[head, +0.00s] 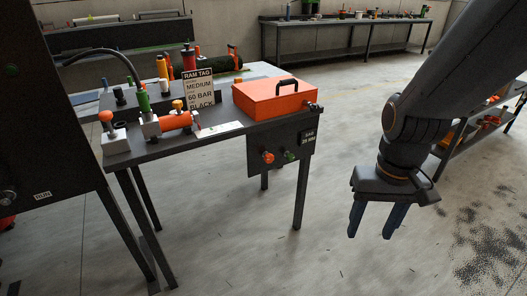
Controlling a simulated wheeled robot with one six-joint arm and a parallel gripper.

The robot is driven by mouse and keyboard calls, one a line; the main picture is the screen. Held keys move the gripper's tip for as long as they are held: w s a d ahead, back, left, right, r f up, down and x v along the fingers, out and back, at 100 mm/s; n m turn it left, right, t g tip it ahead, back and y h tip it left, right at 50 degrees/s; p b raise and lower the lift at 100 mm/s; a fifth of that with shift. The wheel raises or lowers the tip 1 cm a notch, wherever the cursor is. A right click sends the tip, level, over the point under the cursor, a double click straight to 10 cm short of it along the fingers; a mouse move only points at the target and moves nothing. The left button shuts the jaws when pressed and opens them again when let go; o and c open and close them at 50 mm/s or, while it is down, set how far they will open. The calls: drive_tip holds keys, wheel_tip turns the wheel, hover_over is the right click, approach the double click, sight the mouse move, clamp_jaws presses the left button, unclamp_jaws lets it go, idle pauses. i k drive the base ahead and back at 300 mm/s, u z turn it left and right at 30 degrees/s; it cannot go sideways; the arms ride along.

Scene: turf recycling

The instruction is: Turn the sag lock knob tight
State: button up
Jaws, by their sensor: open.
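A dark panel (257,178) hangs below the front edge of a dark bench. It bears an orange-red knob (268,157) and, to its right, a smaller green knob (289,156). A small tag (308,137) above right of them ends in "29 MM"; its first word is too small to read surely. I cannot tell which knob is the sag lock, or how tight either is. My gripper (372,234) points down with its blue fingers apart. It is empty, to the right of the panel and apart from it.
A black cabinet (45,130) stands at left. A low shelf (480,127) is at right. Floor between panel and gripper is clear.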

sight(291, 157)
drive_tip(key=z, duration=1.8)
drive_tip(key=i, duration=0.35)
drive_tip(key=u, duration=2.35)
